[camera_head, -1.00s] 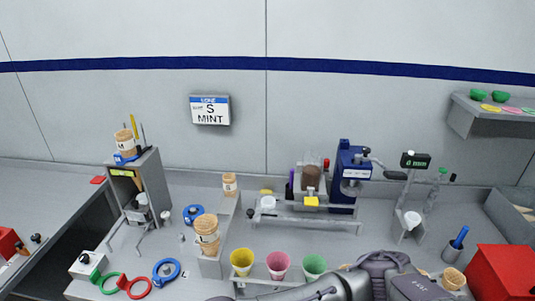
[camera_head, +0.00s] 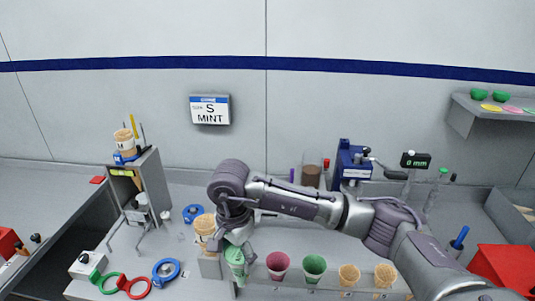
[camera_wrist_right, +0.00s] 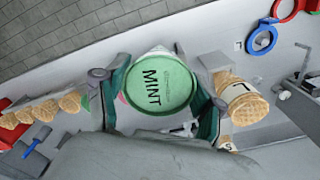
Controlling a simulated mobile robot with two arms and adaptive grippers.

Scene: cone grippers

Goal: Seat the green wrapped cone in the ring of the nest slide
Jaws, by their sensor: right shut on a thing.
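My right gripper (camera_head: 237,257) is low over the left end of the cup rack. Its dark green fingers are shut on the green wrapped cone (camera_head: 236,254), seen in part in the head view. In the right wrist view, its round green top marked MINT (camera_wrist_right: 158,84) sits between the fingers (camera_wrist_right: 160,95) and faces the camera; the body below is hidden. I cannot pick out the nest slide's ring with certainty. Blue, red and green rings (camera_head: 166,271) lie at the left front of the counter. My left gripper is not in view.
A pink cup (camera_head: 278,265), a green cup (camera_head: 314,267) and waffle cones (camera_head: 348,275) stand right of the gripper. A waffle cone stack (camera_head: 205,226) stands close on its left. My right arm hides much of the counter's middle.

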